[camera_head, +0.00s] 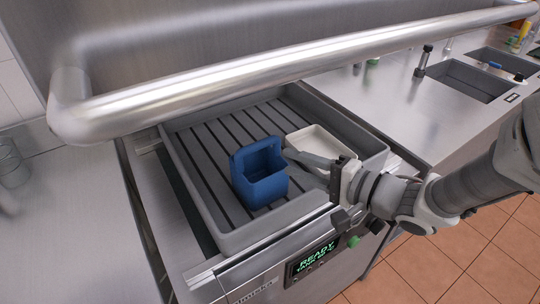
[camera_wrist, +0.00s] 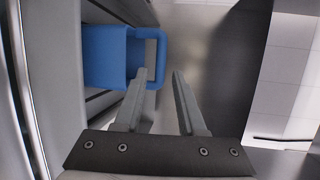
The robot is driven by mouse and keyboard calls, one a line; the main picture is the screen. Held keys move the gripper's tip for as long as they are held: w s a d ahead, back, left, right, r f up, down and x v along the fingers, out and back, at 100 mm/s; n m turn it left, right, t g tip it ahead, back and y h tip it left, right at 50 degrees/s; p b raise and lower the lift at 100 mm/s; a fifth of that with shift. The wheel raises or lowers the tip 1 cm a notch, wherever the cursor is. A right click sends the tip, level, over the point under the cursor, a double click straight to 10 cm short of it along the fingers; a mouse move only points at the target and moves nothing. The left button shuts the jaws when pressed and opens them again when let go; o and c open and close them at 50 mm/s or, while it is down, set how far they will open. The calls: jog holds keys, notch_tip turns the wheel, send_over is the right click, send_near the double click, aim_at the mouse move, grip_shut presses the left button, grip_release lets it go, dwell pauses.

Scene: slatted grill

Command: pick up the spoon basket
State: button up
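The blue spoon basket (camera_head: 262,188) stands upright on the slatted grill tray (camera_head: 208,165), left of my gripper in the head view. It looks empty from above. My gripper (camera_head: 292,156) reaches in from the right with its fingertips close to the basket's rim. In the wrist view the basket (camera_wrist: 104,56) is at upper left, with a loop-shaped blue part on its right side.
A white shallow dish (camera_head: 312,137) lies on the grill right behind my gripper. A thick metal bar (camera_head: 280,68) runs across above the grill's far side. The grill's raised rim (camera_head: 262,228) surrounds the basket. A sink (camera_head: 470,82) is at upper right.

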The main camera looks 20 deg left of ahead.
aim_at(257, 150)
jog(key=b+x, duration=0.2)
jog(key=x, duration=0.6)
jog(key=shift+w+a+f+b, duration=0.1)
jog(key=shift+a+f+b, duration=0.1)
jog(key=shift+a+b, duration=0.1)
jog(key=x, duration=0.2)
jog(key=b+x, duration=0.1)
jog(key=x, duration=0.1)
jog(key=b+x, duration=0.1)
jog(key=x, duration=0.1)
jog(key=shift+w+d+r, duration=0.1)
jog(key=shift+w+r, duration=0.1)
jog(key=shift+w, duration=0.05)
grip_shut()
dwell(0.6)
